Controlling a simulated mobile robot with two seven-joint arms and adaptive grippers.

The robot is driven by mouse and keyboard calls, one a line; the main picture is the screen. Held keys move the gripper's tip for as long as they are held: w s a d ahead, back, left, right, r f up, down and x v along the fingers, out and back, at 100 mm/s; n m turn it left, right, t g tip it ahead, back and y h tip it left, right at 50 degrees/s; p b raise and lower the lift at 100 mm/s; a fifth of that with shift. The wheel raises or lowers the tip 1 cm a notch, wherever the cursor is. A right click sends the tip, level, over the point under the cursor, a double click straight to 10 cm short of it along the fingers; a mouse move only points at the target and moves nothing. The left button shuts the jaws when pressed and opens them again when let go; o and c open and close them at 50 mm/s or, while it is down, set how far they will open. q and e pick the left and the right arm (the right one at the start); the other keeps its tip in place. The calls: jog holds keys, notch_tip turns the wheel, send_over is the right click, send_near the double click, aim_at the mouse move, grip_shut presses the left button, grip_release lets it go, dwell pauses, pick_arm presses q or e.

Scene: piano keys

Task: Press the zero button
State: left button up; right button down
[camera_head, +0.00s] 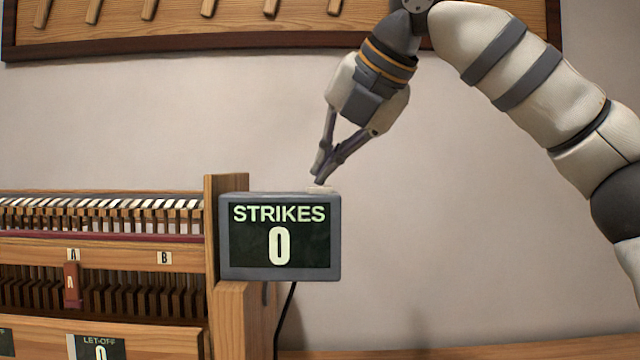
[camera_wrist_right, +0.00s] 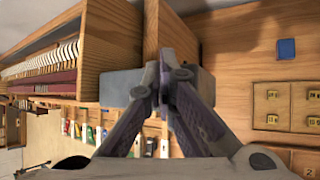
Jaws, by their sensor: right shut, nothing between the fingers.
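The grey counter box (camera_head: 280,279) has a dark screen reading "STRIKES" and "0". A small pale button (camera_head: 321,189) sits on the right part of its top. My right gripper (camera_head: 318,182) is shut and empty, with its fingertips pointing down just above or on this button; I cannot tell whether they touch. In the right wrist view the shut fingertips (camera_wrist_right: 164,82) are in front of the grey box (camera_wrist_right: 118,86), and they hide the button. My left gripper is not in view.
A wooden piano action (camera_head: 100,255) with a row of hammers stands left of the box. A second display (camera_head: 100,347) reads "LET-OFF". A wooden rack (camera_head: 300,28) hangs on the wall above. In the wrist view a blue block (camera_wrist_right: 286,49) lies on wood at the right.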

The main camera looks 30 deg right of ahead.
jog(key=shift+f, duration=0.1)
dwell(0.3)
jog(key=shift+r, duration=0.85)
jog(key=shift+r, duration=2.5)
jog(key=shift+f, duration=0.1)
